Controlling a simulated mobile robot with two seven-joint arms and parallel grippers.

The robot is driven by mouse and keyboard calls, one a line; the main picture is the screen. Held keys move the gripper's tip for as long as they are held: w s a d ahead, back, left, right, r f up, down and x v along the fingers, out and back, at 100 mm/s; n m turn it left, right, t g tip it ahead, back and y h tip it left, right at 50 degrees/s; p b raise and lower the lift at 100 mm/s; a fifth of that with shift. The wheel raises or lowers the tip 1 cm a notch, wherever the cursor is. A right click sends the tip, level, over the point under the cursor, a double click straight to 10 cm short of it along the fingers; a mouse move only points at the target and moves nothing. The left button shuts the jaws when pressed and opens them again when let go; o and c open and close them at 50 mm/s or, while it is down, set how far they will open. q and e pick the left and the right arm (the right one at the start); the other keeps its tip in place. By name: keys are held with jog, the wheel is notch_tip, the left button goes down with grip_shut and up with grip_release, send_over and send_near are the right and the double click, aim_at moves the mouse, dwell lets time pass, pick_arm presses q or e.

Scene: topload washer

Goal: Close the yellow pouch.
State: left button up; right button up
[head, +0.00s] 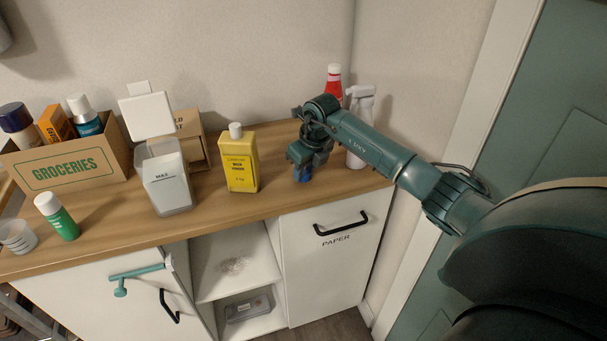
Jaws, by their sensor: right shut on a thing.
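The yellow pouch (240,163) stands upright on the wooden counter, with dark print on its front. A white cap or spout (236,130) shows at its top; I cannot tell how firmly it sits. My right gripper (303,168) is to the right of the pouch, apart from it, pointing down close to the counter. It is shut on a small blue thing (302,179), mostly hidden by the fingers. My left gripper is not in view.
A white spray bottle (358,130) and a red bottle (334,82) stand behind my right arm. A clear bin (166,180) with a raised white lid (147,115) stands left of the pouch. A groceries box (70,169) is farther left. The counter before the pouch is clear.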

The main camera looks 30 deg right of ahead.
aim_at(305, 173)
jog(key=shift+c, duration=0.5)
notch_tip(305, 173, up, 9)
jog(key=shift+f+b, duration=0.15)
jog(key=shift+b, duration=0.3)
jog(key=shift+r, duration=0.6)
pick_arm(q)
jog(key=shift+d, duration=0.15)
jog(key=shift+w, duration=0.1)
